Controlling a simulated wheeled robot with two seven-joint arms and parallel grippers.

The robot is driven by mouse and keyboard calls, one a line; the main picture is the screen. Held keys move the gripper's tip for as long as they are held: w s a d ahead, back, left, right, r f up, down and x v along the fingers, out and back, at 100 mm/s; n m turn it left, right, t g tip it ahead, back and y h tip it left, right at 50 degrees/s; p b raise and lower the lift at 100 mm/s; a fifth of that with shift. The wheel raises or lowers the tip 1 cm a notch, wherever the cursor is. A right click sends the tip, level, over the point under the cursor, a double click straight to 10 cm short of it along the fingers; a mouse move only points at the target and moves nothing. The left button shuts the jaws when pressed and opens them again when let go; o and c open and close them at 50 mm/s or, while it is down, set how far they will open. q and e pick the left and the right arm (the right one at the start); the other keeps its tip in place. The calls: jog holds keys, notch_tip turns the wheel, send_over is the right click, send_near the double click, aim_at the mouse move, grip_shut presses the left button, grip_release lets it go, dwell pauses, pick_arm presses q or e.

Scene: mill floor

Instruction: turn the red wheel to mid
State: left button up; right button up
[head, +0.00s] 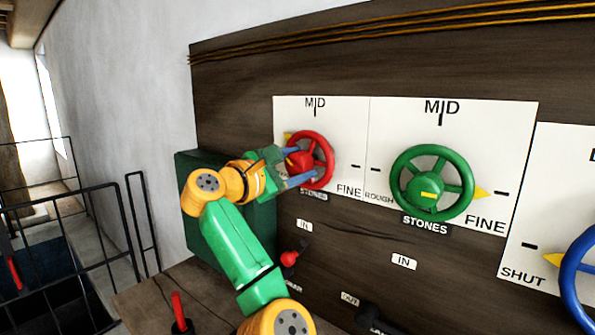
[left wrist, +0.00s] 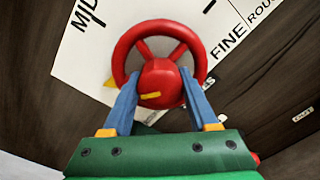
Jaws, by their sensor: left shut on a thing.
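The red wheel (head: 324,147) is mounted on a white dial plate with MID at the top and FINE at the right. Its yellow pointer (head: 287,136) shows at the upper left of the rim, to the left of the MID mark. My left gripper (head: 305,164) reaches it from the left, its blue fingers shut on the wheel's hub. In the left wrist view the red wheel (left wrist: 160,28) fills the top middle, and the fingers (left wrist: 160,76) lie on either side of the hub. The gripper hides the left part of the dial. My right gripper is out of view.
A green wheel (head: 465,172) is to the right, with its pointer near FINE. A blue wheel (head: 570,275) is at the right edge, its pointer near SHUT. A red-knobbed lever (head: 290,258) is below the red wheel. Black railings (head: 100,190) stand at the left.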

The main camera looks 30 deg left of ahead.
aim_at(292, 165)
pick_arm(q)
jog(key=m+b, duration=0.1)
jog(key=m, duration=0.4)
jog(key=shift+b, duration=0.4)
jog(key=shift+r+m+b, duration=0.1)
jog(key=shift+m+b, duration=0.4)
jog(key=shift+m, duration=2)
jog(key=o, duration=1.4)
jog(key=shift+c, duration=0.2)
jog(key=s+b, duration=0.1)
jog(key=s, duration=0.1)
jog(key=s+b, duration=0.1)
jog(key=s, duration=0.1)
jog(key=s+b, duration=0.1)
jog(key=s, duration=0.1)
jog(key=shift+s+a, duration=0.3)
jog(key=shift+s, duration=0.3)
jog(key=shift+w, duration=0.1)
